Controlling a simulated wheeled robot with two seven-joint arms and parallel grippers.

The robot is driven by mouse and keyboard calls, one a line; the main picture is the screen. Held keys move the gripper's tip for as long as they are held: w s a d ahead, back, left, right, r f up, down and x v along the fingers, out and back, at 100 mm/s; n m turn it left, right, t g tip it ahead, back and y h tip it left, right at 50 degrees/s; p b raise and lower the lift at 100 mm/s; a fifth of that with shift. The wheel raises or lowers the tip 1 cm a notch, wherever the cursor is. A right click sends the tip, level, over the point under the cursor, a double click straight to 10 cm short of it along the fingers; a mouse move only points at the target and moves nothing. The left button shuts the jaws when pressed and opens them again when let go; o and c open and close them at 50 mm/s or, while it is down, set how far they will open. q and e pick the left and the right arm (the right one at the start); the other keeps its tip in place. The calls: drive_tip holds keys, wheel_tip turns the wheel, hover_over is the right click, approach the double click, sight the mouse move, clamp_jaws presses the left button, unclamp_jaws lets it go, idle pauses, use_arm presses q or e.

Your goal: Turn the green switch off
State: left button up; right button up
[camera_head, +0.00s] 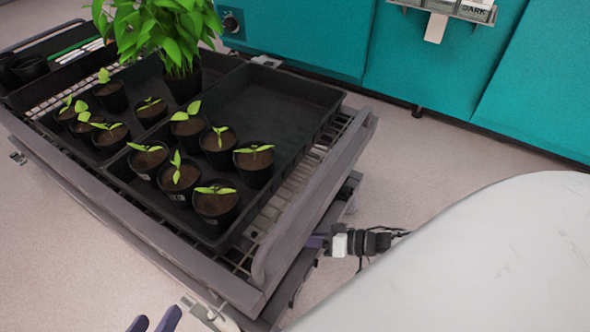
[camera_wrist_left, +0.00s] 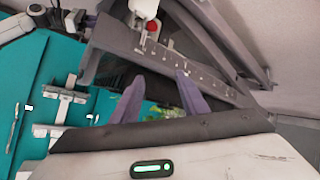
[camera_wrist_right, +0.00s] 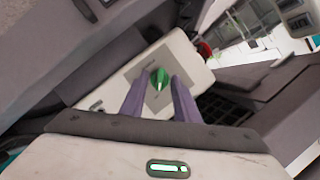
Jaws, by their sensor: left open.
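The green switch (camera_wrist_right: 159,77) shows in the right wrist view as a small green knob on a grey square plate, set on a pale panel (camera_wrist_right: 190,60). My right gripper (camera_wrist_right: 159,84) is open, with its two purple fingers apart on either side of the switch in the picture. I cannot tell whether they touch it. My left gripper (camera_head: 153,321) is at the bottom edge of the head view. Its fingers are also apart in the left wrist view (camera_wrist_left: 160,76), with nothing between them. The switch does not clearly show in the head view.
A grey trolley (camera_head: 308,225) carries black trays (camera_head: 290,82) with several seedling pots (camera_head: 215,204) and a large leafy plant (camera_head: 165,30). Teal cabinets (camera_head: 420,60) stand behind. A pale rounded surface (camera_head: 480,260) fills the lower right. Floor shows between trolley and cabinets.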

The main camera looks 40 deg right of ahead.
clamp_jaws()
